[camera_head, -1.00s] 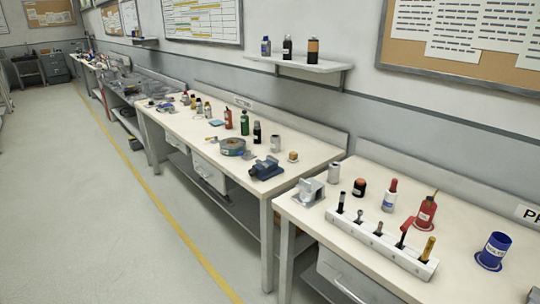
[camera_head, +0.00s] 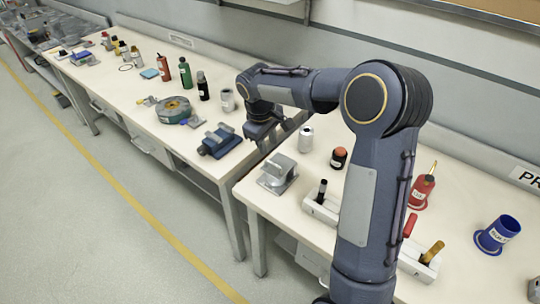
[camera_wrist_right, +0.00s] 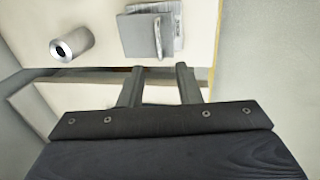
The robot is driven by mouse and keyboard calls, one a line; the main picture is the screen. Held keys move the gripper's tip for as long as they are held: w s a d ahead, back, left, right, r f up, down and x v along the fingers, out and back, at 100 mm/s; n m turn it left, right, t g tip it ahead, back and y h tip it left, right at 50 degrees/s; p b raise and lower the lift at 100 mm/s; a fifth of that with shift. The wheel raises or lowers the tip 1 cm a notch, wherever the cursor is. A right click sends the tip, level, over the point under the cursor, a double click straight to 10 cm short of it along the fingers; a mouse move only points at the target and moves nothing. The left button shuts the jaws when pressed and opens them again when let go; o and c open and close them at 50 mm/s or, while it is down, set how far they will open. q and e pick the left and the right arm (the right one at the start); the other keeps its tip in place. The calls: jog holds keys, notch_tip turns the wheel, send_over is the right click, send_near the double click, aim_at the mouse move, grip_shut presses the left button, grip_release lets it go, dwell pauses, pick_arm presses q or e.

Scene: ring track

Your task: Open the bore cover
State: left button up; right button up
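A grey metal block with a flat top plate and a small raised handle (camera_head: 278,173) stands at the left front corner of the near bench. It looks like the part with the bore cover; no open bore shows. In the right wrist view the plate (camera_wrist_right: 138,36) and its curved handle (camera_wrist_right: 158,36) lie beyond the fingers. My right gripper (camera_wrist_right: 160,84) is open and empty, its two fingers apart, short of the block. In the head view my right gripper (camera_head: 268,132) hangs over the gap between the benches, behind the block. My left gripper is not in view.
A silver can (camera_head: 306,139) stands behind the block; it also shows in the right wrist view (camera_wrist_right: 72,42). A white tool rack (camera_head: 321,209) is to the right, partly behind my arm. A blue vise (camera_head: 220,141) sits on the neighbouring bench.

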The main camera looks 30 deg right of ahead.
aim_at(271, 162)
jog(key=f, duration=0.2)
jog(key=d+f, duration=0.1)
jog(key=f, duration=0.2)
jog(key=w+f, duration=0.1)
jog(key=f, duration=0.2)
jog(key=shift+d+p, duration=0.25)
jog(key=shift+p, duration=0.1)
grip_shut()
